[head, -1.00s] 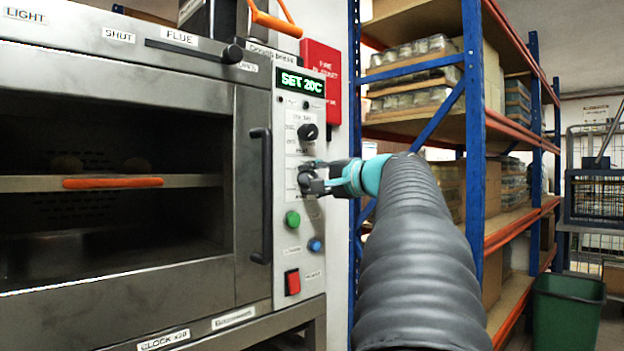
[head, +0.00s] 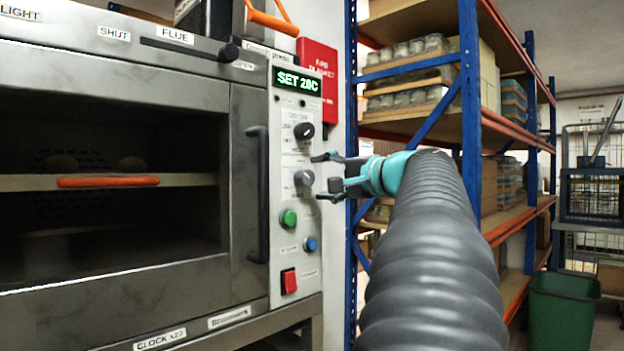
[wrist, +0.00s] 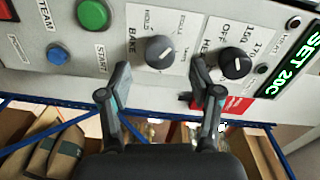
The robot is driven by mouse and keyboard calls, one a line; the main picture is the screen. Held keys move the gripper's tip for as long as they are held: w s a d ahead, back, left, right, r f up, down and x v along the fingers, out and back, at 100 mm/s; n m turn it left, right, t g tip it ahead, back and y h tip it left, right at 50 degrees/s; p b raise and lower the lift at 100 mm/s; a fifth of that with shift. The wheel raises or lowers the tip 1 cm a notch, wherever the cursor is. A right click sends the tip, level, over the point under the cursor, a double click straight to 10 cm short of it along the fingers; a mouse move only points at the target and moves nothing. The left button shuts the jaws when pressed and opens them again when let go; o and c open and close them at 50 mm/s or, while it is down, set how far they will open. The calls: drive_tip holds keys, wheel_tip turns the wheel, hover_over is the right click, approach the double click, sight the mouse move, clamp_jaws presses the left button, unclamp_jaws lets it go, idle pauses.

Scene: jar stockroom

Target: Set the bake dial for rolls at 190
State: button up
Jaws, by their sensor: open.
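The oven's control panel (head: 297,255) carries a green display (head: 298,81) reading SET 20C. Below it is a black dial (head: 304,131); in the wrist view the black dial (wrist: 236,63) has 150, 170 and OFF printed around it. A grey dial (head: 303,178) sits lower; in the wrist view the grey dial (wrist: 159,52) has BAKE printed beside it and a pale pointer line. My gripper (head: 328,176) is open and empty, to the right of the grey dial. In the wrist view its fingertips (wrist: 158,80) are spread on either side of that dial, apart from it.
A green button (head: 289,218), blue button (head: 310,243) and red switch (head: 289,281) sit lower on the panel. The oven's dark handle (head: 258,195) stands out left of the panel. A green bin (head: 566,312) stands far right.

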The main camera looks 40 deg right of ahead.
drive_tip(key=s, duration=0.7)
drive_tip(key=shift+d, duration=0.25)
